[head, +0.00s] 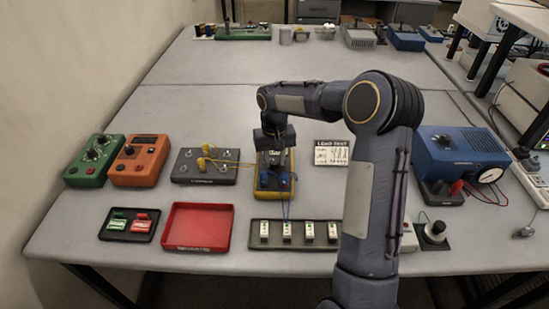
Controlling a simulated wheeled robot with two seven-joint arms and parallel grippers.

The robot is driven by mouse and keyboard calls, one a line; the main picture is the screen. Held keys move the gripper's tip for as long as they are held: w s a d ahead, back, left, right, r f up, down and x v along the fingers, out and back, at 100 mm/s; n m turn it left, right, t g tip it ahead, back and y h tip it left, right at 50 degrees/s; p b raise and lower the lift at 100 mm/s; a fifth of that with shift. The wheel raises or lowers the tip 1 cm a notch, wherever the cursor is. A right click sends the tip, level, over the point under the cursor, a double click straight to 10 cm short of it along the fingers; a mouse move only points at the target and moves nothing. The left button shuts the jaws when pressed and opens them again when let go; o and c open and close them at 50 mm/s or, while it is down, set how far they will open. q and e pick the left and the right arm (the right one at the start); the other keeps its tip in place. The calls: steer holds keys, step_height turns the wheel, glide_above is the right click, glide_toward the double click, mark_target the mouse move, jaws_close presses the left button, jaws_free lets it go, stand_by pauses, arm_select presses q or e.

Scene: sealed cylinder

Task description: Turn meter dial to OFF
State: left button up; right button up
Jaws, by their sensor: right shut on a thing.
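The meter (262,189), dark with a yellow edge, lies on the table near the middle of the head view. Blue plugs sit at its lower end, and a blue lead runs from it toward the front. My right gripper (276,163) points down over the meter's face. It is shut on the meter's dial, which the fingers hide, so I cannot read its setting. My left gripper is not in view.
A dark terminal box (190,175) with yellow leads stands left of the meter, beside orange (139,172) and green (88,172) boxes. A load test card (331,153) and blue supply (459,147) stand right. A red tray (199,222) and switch strip (276,244) lie in front.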

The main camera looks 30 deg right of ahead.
mark_target(275, 161)
steer(key=n, duration=0.6)
stand_by(0.6)
steer(key=o, duration=1)
steer(key=shift+c, duration=0.2)
steer(key=shift+r+b, duration=0.3)
steer(key=shift+r, duration=3.65)
